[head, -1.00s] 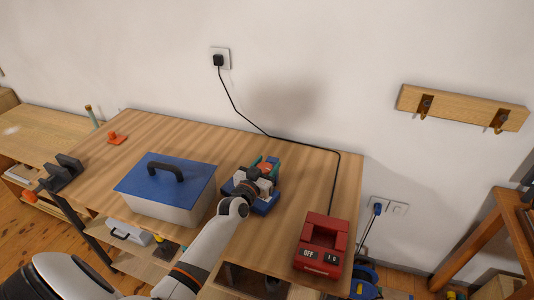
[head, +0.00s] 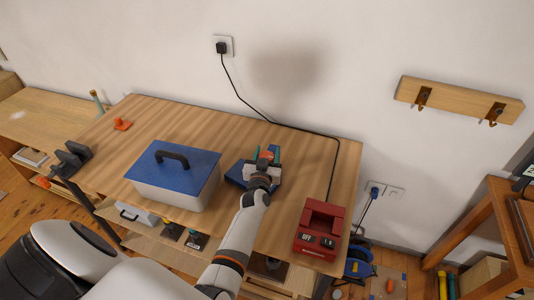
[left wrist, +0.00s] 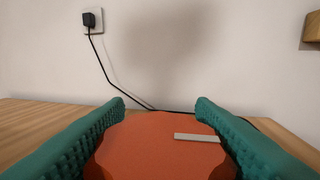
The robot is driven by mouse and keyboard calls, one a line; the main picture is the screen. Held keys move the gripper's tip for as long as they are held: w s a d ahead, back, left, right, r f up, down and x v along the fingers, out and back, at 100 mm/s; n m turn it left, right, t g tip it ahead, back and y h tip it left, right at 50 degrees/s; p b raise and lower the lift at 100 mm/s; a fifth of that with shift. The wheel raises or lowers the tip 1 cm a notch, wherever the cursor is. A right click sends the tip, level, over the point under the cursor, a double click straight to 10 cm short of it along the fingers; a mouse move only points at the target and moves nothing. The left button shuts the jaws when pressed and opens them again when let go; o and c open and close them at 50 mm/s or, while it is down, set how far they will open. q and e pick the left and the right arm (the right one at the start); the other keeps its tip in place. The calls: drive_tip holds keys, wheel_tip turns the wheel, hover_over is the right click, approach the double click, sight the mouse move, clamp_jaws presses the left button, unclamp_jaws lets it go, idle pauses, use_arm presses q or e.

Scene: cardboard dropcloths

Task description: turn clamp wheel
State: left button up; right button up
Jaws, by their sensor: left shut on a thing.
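The clamp wheel (left wrist: 155,148) is an orange disc with a pale grey bar mark on its right part. It fills the space between the green ribbed fingers of my left gripper (left wrist: 160,115) in the left wrist view. My left gripper (head: 266,155) is shut on the wheel above the workbench in the head view. A blue clamp base (head: 237,174) shows to the left of and under the gripper on the bench. Most of the clamp is hidden by my gripper and wrist. My right gripper is not in view.
A grey box with a blue lid (head: 190,157) stands left of my arm on the wooden bench (head: 290,150). A red device marked OFF (head: 320,230) stands at the right front. A black cable (head: 262,115) runs from the wall socket (head: 222,46). An orange object (head: 122,124) lies back left.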

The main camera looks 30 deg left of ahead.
use_arm(q)
drive_tip(key=o, duration=1)
drive_tip(key=shift+s+d, duration=0.1)
drive_tip(key=shift+s, duration=0.1)
drive_tip(key=shift+p+v, duration=3.05)
drive_tip(key=shift+v, duration=2.75)
drive_tip(key=shift+d, duration=0.1)
